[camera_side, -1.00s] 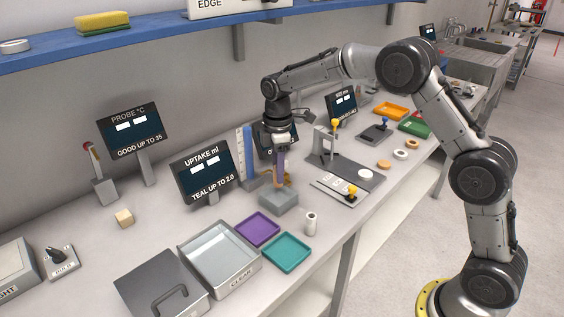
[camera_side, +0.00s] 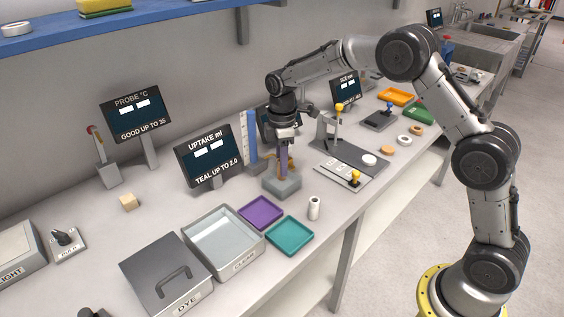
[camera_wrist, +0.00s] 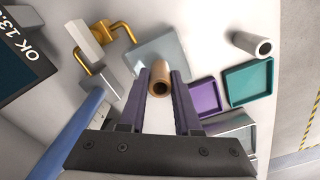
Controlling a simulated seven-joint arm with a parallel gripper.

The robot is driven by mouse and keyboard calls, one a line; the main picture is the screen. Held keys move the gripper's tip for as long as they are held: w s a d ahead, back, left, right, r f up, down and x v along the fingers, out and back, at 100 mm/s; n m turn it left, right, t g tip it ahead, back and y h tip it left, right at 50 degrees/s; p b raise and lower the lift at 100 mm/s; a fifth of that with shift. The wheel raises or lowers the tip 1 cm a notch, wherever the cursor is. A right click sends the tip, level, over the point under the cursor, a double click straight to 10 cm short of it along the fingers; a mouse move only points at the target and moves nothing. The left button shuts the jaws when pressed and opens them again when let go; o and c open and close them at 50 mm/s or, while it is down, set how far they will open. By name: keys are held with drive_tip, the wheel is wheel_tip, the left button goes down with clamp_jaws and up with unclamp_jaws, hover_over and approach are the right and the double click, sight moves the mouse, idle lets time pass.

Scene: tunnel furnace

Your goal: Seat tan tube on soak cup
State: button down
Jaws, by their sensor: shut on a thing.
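In the side view my gripper (camera_side: 284,168) points straight down over a grey block (camera_side: 283,190), which seems to be the soak cup. The block also shows in the wrist view (camera_wrist: 172,52), beyond the tube. The tube's lower end is hidden, so I cannot tell whether it touches the block.
A white tube (camera_side: 314,208) stands right of the block. Purple (camera_side: 261,212) and teal (camera_side: 289,235) trays lie in front. A blue upright (camera_side: 251,140), brass hooks (camera_wrist: 88,62) and the uptake screen (camera_side: 209,157) stand close by. A clear bin (camera_side: 224,240) is front left.

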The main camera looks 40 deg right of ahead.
drive_tip(key=shift+f, duration=1.2)
drive_tip(key=shift+f, duration=0.4)
drive_tip(key=c, duration=0.5)
unclamp_jaws()
